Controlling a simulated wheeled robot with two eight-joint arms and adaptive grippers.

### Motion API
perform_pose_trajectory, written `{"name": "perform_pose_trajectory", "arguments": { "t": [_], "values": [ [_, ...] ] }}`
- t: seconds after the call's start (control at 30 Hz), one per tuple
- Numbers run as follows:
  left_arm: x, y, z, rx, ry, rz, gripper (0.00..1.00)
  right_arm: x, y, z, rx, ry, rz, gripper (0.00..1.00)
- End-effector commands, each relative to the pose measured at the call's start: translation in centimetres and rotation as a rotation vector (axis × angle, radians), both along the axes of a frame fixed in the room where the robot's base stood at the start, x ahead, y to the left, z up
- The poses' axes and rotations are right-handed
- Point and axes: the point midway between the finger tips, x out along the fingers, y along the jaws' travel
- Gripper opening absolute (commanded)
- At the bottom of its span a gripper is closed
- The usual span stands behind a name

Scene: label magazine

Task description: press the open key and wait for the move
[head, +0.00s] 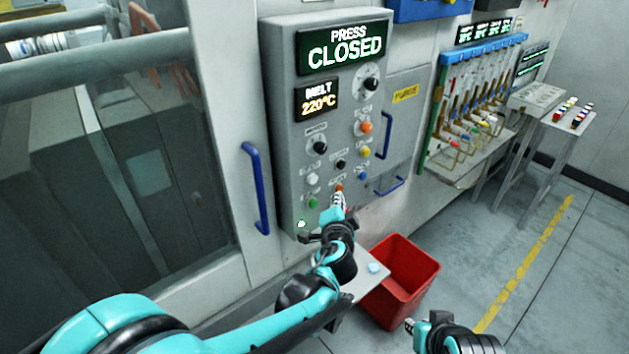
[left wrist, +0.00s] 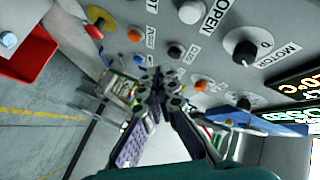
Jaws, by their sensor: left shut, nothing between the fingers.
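The grey press panel (head: 285,150) stands in front of me, with a lit display (head: 345,48) reading PRESS CLOSED. The open key is a pale round button (head: 312,179) at the panel's lower left. It also shows at the top of the left wrist view (left wrist: 190,12), beside its OPEN label. My left gripper (head: 338,202) is shut and empty, in front of the panel's lower part, right of and below the open key. Its fingers show in the left wrist view (left wrist: 156,80); contact with the panel cannot be told. My right gripper (head: 416,325) is low at the bottom edge, its fingers unclear.
Other buttons surround the open key: a green one (head: 312,203), a black one (head: 341,165) and an orange one (head: 366,127). A black motor knob (head: 320,149) sits above it. A blue handle (head: 256,188) is to the left. A red bin (head: 405,275) stands below.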

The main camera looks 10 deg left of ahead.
Motion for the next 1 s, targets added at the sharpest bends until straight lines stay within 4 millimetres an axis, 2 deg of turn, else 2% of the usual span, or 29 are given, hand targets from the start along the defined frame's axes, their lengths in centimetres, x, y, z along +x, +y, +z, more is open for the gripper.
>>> {"name": "perform_pose_trajectory", "arguments": {
  "t": [0.23, 0.5, 1.0],
  "values": [
    [2.6, 2.7, 0.0, -0.001, 0.0, 0.004, 0.0, 0.0, 0.0, 0.0, 0.0, 0.0, 0.0, 0.2],
    [4.4, 4.5, 0.0, 0.001, 0.0, 0.002, 0.0, 0.0, 0.0, -0.2, 0.0, 0.0, 0.0, 0.2],
    [4.7, 4.7, 0.0, -0.001, -0.001, 0.001, 0.0, 0.0, 0.0, -0.2, 0.0, 0.0, 0.0, 0.2]
  ]
}}
